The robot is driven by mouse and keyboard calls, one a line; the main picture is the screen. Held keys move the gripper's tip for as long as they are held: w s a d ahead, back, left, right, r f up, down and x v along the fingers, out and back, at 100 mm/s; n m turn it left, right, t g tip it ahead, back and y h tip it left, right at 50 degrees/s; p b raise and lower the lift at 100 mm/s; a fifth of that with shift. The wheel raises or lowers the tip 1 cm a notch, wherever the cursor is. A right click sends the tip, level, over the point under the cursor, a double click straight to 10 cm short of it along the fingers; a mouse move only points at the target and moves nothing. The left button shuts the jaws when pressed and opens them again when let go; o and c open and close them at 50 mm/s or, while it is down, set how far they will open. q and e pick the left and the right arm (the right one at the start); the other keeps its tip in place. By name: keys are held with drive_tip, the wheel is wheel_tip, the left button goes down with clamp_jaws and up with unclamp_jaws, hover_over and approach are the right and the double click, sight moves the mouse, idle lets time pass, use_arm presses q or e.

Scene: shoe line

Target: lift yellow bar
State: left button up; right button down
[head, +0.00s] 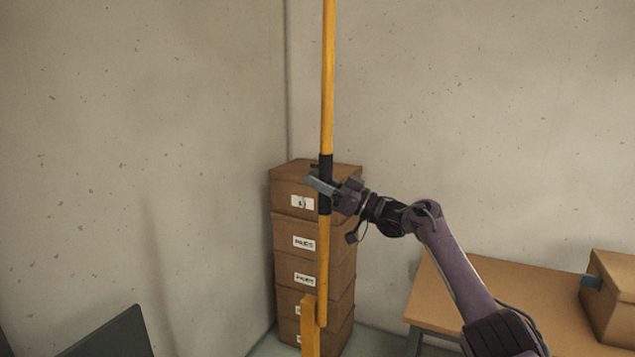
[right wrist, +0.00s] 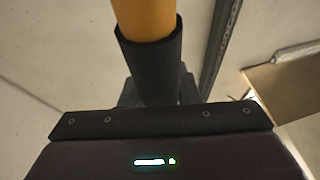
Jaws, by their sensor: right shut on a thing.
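The yellow bar (head: 328,85) stands upright in the middle of the head view and runs out of the top of the picture. It has a black grip sleeve (head: 325,165) partway up. My right gripper (head: 322,186) is shut on the bar at this sleeve. In the right wrist view the yellow bar (right wrist: 147,18) and its black sleeve (right wrist: 150,62) rise straight ahead of the gripper body; the fingertips are hidden there. The bar's lower end meets a yellow post (head: 307,325) near the bottom of the head view. My left gripper is not in view.
A stack of brown cardboard boxes (head: 293,240) stands behind the bar in the corner. A wooden table (head: 540,308) with a cardboard box (head: 612,290) is at the right. A dark panel (head: 112,335) shows at the lower left. Bare walls enclose the corner.

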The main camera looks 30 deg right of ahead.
drive_tip(key=c, duration=1.2)
unclamp_jaws()
drive_tip(key=shift+f, duration=0.2)
drive_tip(key=shift+o, duration=0.5)
drive_tip(key=shift+d, duration=0.1)
drive_tip(key=shift+r, duration=0.1)
drive_tip(key=b+v, duration=0.4)
drive_tip(key=v, duration=0.4)
drive_tip(key=shift+w, duration=0.1)
